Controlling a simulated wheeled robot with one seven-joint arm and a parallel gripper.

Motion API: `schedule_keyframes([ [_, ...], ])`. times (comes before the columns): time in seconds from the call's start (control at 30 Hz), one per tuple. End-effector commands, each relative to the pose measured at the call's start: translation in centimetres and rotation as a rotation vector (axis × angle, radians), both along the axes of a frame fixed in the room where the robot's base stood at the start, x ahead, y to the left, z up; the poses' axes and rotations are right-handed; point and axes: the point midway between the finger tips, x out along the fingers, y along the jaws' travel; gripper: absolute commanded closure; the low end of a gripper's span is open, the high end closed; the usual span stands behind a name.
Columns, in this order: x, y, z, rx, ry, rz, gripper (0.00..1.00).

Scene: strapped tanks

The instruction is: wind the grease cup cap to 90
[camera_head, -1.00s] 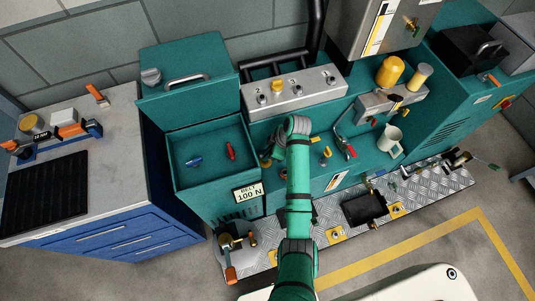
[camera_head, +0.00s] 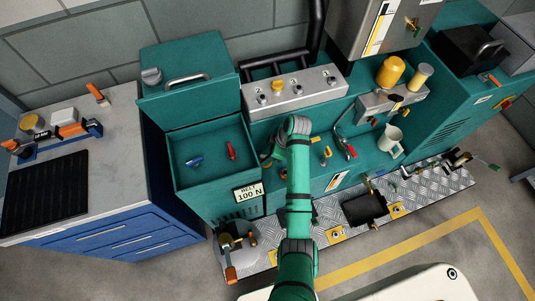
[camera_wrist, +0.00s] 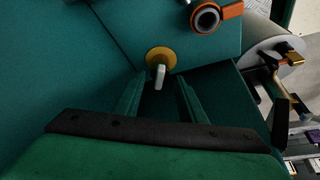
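In the wrist view, a round brass-coloured piece (camera_wrist: 161,57) with a pale lever (camera_wrist: 160,76) sits on a teal face. It may be the grease cup cap; I cannot tell for sure, and no scale or number is readable on it. My gripper (camera_wrist: 161,84) is open, with its two teal fingers on either side of the lever's line. The fingers look apart from the lever; whether they reach it in depth is unclear. In the head view, my gripper is mostly hidden behind my arm, near the front of the teal machine (camera_head: 223,209).
In the wrist view, an orange handle with a grey ring (camera_wrist: 206,18) stands just above right, close to the fingers. A grey cylinder (camera_wrist: 262,42) is farther right. In the head view, a red-tipped lever (camera_head: 350,153) and a pale mug (camera_head: 390,140) are right of my arm.

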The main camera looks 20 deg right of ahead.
Motion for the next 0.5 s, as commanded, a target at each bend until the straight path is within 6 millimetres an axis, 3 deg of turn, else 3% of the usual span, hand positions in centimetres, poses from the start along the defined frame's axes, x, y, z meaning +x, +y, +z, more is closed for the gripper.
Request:
schedule_keyframes([
  [0.27, -0.1, -0.4, 0.9, -0.001, -0.002, -0.001, 0.63],
  [0.5, -0.8, -1.7, 4.7, -0.001, -0.004, -0.002, 0.63],
])
